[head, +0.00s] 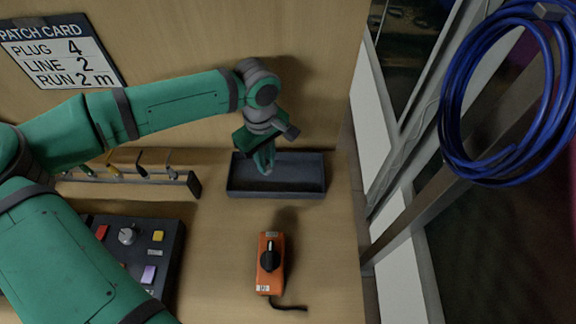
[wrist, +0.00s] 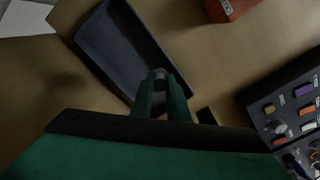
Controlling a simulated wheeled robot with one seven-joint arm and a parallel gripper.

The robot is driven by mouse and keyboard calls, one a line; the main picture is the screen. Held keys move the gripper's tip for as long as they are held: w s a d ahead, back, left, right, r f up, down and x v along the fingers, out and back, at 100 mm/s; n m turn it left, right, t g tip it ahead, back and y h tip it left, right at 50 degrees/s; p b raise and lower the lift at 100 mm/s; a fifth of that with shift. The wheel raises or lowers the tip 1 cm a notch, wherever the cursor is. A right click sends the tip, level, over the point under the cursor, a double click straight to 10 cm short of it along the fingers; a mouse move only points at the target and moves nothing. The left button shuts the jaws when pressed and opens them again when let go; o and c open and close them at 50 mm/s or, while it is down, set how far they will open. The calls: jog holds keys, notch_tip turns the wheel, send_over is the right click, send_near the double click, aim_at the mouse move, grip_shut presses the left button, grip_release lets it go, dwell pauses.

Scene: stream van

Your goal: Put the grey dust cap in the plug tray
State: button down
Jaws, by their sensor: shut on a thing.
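My gripper (head: 264,168) points down over the dark plug tray (head: 315,173) in the head view. In the wrist view my gripper (wrist: 161,92) is shut on the grey dust cap (wrist: 159,73), a small grey thing between the green fingertips. In the head view the cap is mostly hidden by the fingers. The tray (wrist: 128,78) is shallow and looks empty. In the wrist view the cap shows against the tray's near end. I cannot tell how high it is above the tray floor.
An orange box (head: 271,262) with a black knob stands in front of the tray. A control panel (head: 172,240) with knobs and buttons and a rack (head: 192,184) with hanging tools lie to the left. A blue cable coil (head: 450,105) hangs at the right.

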jog(key=w+d+f, duration=0.1)
jog(key=d+f, duration=0.1)
jog(key=w+d+f, duration=0.2)
jog(key=f, duration=0.1)
jog(key=w+d+f, duration=0.2)
jog(key=d, duration=0.1)
jog(key=shift+f, duration=0.25)
jog(key=shift+w+f, duration=0.1)
jog(key=shift+f, duration=1.65)
jog(key=shift+f, duration=0.15)
jog(key=c, duration=1.7)
grip_release()
jog(key=shift+r, duration=6.2)
